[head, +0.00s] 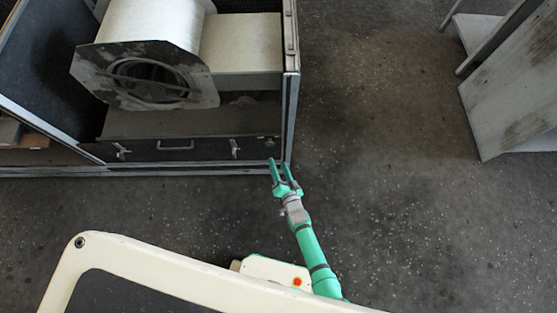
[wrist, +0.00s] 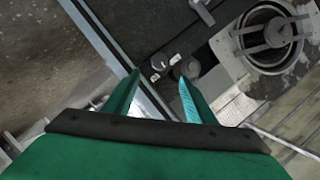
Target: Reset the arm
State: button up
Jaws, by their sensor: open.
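My gripper (head: 278,172) is green, and in the head view it reaches up to the lower right corner of the blower housing's metal frame (head: 291,110). Its two fingers are apart with nothing between them. In the wrist view the open gripper (wrist: 162,92) points toward the housing's frame edge and the dark panel area beyond. Whether the fingertips touch the frame cannot be told. My green arm (head: 315,250) stretches up from the cream body at the bottom.
The blower housing holds a pale drum (head: 150,25) with a dark ring plate (head: 145,80). Below it is a dark panel with a handle (head: 176,146) and latches. A grey metal structure (head: 510,90) stands at the right. The speckled floor (head: 390,140) between is clear.

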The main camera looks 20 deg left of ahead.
dwell(0.3)
jog(key=s+d+r+n+t+h, duration=0.1)
jog(key=s+d+r+n+h, duration=0.2)
jog(key=s+d+r, duration=1.1)
jog(key=s+a+r+t+h, duration=0.1)
jog(key=s+a+r+h, duration=0.1)
jog(key=s+r, duration=0.4)
jog(key=s+a+r+h, duration=0.1)
jog(key=s+r+h, duration=0.2)
jog(key=r, duration=1.2)
jog(key=s, duration=0.3)
jog(key=shift+s+a+t, duration=0.2)
jog(key=shift+a+t, duration=0.15)
jog(key=shift+t, duration=0.05)
jog(key=c, duration=0.4)
jog(key=shift+w, duration=0.15)
jog(key=shift+c, duration=0.4)
